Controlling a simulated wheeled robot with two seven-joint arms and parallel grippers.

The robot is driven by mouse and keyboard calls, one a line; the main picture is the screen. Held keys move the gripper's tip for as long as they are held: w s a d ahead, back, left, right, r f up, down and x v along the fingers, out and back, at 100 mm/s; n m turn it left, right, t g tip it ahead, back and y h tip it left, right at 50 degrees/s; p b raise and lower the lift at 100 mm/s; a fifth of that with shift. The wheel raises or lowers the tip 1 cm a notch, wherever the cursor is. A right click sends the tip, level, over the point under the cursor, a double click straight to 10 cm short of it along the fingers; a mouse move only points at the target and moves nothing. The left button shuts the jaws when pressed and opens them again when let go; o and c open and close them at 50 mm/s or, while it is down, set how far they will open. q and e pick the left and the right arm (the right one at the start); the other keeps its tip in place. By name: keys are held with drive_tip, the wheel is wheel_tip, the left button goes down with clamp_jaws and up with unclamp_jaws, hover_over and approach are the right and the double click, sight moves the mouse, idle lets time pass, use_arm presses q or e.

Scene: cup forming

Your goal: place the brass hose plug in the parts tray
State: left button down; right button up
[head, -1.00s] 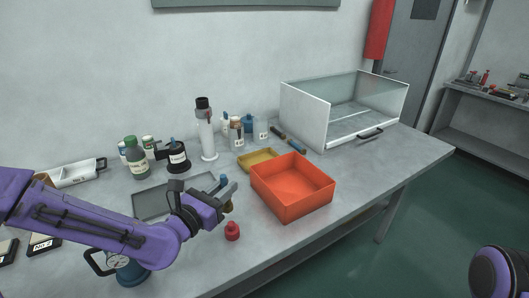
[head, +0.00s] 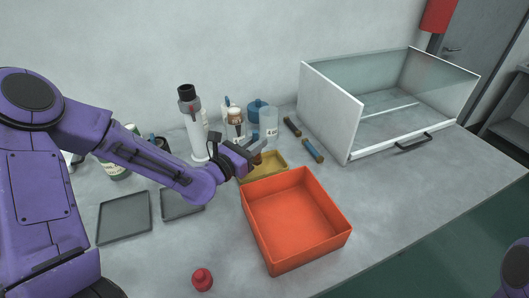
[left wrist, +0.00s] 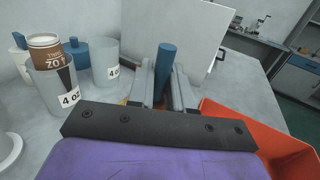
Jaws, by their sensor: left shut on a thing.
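My left gripper (head: 252,152) is shut on the brass hose plug, whose blue upright shaft (left wrist: 164,68) stands between the fingers in the left wrist view. In the head view a brownish end (head: 257,159) shows just below the fingertips. The gripper is over the shallow yellow tray (head: 277,158), beside the back left of the orange bin (head: 300,215). The bin also shows in the left wrist view (left wrist: 240,120). I cannot tell whether the plug touches the yellow tray. My right gripper is out of view.
Two dark blue and brass rods (head: 313,150) lie by the glass-sided box (head: 390,105). A white bottle (head: 196,130), cups and bottles stand behind the gripper. Flat grey trays (head: 124,217) lie at left; a red plug (head: 203,279) stands in front. The right front of the table is clear.

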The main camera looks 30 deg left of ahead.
use_arm(q)
drive_tip(key=w+f, duration=0.2)
drive_tip(key=w+a+f, duration=0.1)
drive_tip(key=w+f, duration=0.2)
drive_tip(key=w+a+f, duration=0.1)
drive_tip(key=w+f, duration=0.1)
drive_tip(key=shift+w+f, duration=0.15)
drive_tip(key=shift+f, duration=0.2)
drive_tip(key=shift+d+f+p, duration=0.1)
drive_tip(key=shift+f+p, duration=0.4)
drive_tip(key=shift+f, duration=0.15)
drive_tip(key=shift+s+f, duration=0.25)
drive_tip(key=shift+s, duration=0.1)
drive_tip(key=shift+s+r, duration=0.1)
drive_tip(key=shift+s, duration=0.3)
drive_tip(key=shift+w+f, duration=0.3)
drive_tip(key=shift+f, duration=0.1)
drive_tip(key=c, duration=1.1)
unclamp_jaws()
drive_tip(key=shift+o, duration=0.4)
drive_tip(key=shift+s+r, duration=0.15)
drive_tip(key=shift+r, duration=0.2)
drive_tip(key=b+v, duration=0.1)
drive_tip(key=v, duration=1.1)
drive_tip(key=shift+f, duration=0.1)
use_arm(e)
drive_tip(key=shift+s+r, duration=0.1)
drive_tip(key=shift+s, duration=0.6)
